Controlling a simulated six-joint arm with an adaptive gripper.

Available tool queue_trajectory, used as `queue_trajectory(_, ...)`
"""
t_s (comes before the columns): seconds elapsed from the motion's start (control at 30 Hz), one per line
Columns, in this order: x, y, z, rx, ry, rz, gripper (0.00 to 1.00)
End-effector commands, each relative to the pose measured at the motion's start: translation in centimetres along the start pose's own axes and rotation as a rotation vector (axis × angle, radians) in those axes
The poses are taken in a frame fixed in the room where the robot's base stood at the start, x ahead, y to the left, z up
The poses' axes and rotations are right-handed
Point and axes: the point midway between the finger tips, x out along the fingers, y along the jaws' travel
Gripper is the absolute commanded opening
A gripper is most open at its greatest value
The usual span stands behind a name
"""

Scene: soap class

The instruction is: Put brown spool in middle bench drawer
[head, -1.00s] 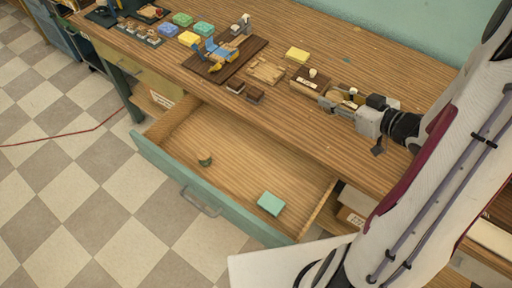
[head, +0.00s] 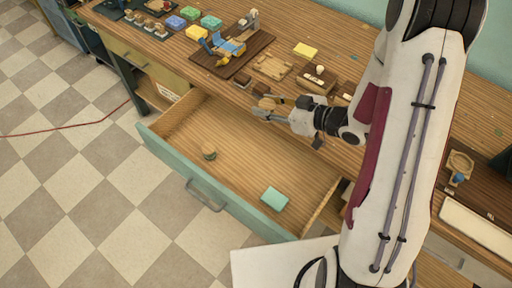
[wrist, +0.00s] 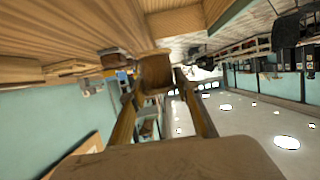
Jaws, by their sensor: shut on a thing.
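My gripper (head: 266,108) is shut on the brown spool (head: 267,103), held near the bench's front edge, over the back part of the open drawer. In the wrist view the spool (wrist: 153,72) shows as a brown wooden piece between the two fingers (wrist: 160,108). The fingers hide part of it. The open bench drawer (head: 178,165) has a teal front and a wooden inside. I cannot tell the spool's exact height above the drawer.
The bench top (head: 150,37) carries a dark board with a blue and yellow device (head: 227,45), a yellow block (head: 305,50), small dark blocks (head: 242,82) and coloured soaps (head: 190,13). A closed yellow drawer (head: 146,65) is at left. The drawer's middle is clear.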

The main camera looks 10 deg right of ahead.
Motion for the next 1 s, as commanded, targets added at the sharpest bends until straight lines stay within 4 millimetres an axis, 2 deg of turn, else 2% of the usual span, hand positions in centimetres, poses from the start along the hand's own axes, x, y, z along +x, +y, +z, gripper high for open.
queue_trajectory(0.1,2.2,-1.4,0.0,-0.011,-0.001,-0.03,0.1)
queue_trajectory(0.47,8.3,-5.3,0.3,-0.037,-0.001,-0.092,0.1)
queue_trajectory(1.0,17.2,-12.0,1.3,-0.062,-0.001,-0.15,0.1)
